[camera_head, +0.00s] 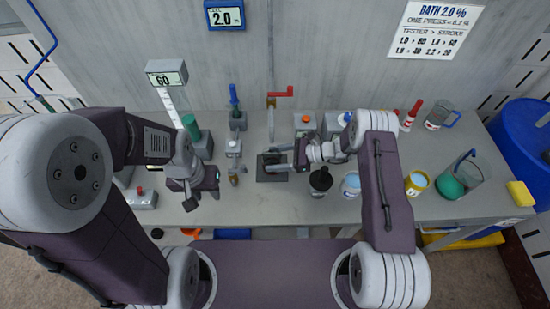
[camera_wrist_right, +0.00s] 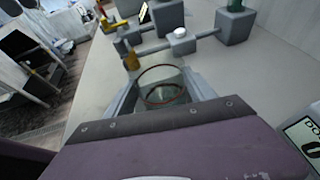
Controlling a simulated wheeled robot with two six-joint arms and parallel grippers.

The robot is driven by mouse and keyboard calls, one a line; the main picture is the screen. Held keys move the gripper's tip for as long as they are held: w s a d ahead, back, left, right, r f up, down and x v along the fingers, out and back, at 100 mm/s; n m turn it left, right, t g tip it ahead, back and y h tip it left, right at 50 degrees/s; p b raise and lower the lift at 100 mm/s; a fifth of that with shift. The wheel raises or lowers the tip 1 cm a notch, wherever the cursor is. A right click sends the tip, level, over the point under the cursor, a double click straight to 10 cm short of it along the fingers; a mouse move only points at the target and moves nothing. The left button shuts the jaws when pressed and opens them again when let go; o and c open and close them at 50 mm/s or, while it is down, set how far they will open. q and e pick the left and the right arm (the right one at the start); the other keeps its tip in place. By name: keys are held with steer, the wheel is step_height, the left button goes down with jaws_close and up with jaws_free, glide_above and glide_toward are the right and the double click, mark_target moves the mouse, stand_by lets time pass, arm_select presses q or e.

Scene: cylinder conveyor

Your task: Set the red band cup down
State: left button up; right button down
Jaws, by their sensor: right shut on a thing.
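The red band cup (camera_wrist_right: 163,92) is a clear cup with thin red rings, between the two fingers of my right gripper (camera_wrist_right: 162,98) in the right wrist view. The gripper is shut on it. In the head view my right gripper (camera_head: 277,161) is over a dark square plate (camera_head: 272,177) on the bench; the cup is not clear there, and I cannot tell whether it touches the plate. My left gripper (camera_head: 192,197) points down near the bench's front left; its finger opening cannot be made out.
The bench (camera_head: 285,207) is bare in front. A black cup (camera_head: 320,181), a white-and-blue cup (camera_head: 350,185) and a yellow cup (camera_head: 417,183) stand right of the plate. A green-bottomed jug (camera_head: 450,187) is further right. A red-handled tap (camera_head: 280,94) is behind.

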steer(key=shift+c, duration=1.6)
jaws_free()
steer(key=shift+f, duration=0.1)
steer(key=shift+r+p, duration=0.35)
steer(key=b+v, duration=0.2)
steer(key=v, duration=1)
steer(key=shift+f+b, duration=0.25)
steer(key=shift+b, duration=0.1)
steer(key=shift+d, duration=0.1)
